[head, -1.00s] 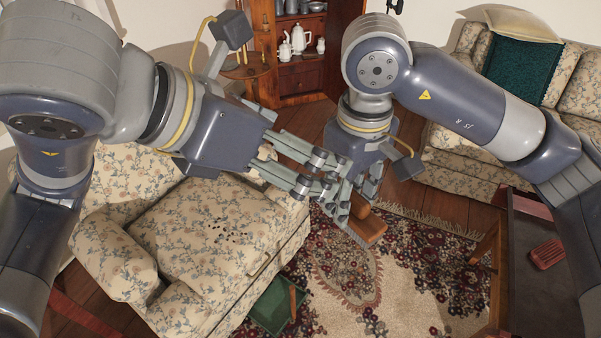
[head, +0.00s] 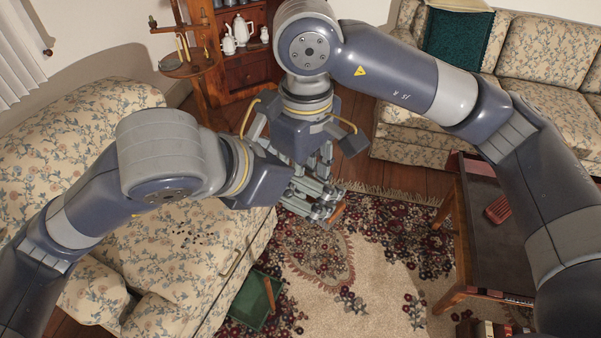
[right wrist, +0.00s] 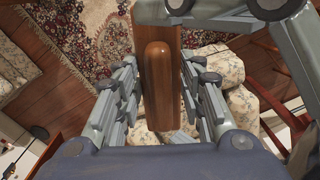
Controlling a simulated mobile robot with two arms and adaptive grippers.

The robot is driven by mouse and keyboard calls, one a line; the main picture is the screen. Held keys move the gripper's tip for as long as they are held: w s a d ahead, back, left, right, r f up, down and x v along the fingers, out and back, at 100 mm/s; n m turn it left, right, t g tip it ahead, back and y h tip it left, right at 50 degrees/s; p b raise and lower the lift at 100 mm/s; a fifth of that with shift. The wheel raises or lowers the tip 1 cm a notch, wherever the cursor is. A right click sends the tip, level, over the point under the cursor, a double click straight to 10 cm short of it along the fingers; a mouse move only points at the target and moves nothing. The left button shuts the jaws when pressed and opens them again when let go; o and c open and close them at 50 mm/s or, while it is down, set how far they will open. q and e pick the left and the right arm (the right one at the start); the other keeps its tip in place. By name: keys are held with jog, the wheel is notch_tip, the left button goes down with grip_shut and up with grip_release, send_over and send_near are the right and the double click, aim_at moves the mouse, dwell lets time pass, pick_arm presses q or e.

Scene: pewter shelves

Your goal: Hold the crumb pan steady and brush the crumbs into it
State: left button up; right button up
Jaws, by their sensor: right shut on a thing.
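My right gripper (head: 324,172) is shut on a wooden brush (right wrist: 157,75), which stands between its fingers in the right wrist view. One end of the brush (head: 337,213) shows past the fingers in the head view. My left gripper (head: 315,203) is right at the brush's far end; its grey links also show at the top of the right wrist view (right wrist: 235,12). Whether its fingers hold the brush is hidden. Dark crumbs (head: 190,238) lie scattered on the floral sofa seat (head: 165,265). A green thing with a wooden upright (head: 250,303), possibly the crumb pan, is beside the sofa's front.
A dark-topped table (head: 490,250) with a red ribbed object (head: 498,209) stands at the right. A second floral sofa (head: 540,55) and a wooden cabinet (head: 243,75) are at the back. The patterned rug (head: 370,270) is mostly clear.

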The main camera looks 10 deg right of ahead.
pick_arm(q)
jog(key=shift+w+d+f, duration=0.15)
jog(key=shift+f, duration=0.05)
jog(key=c, duration=1.2)
pick_arm(e)
jog(key=o, duration=1.2)
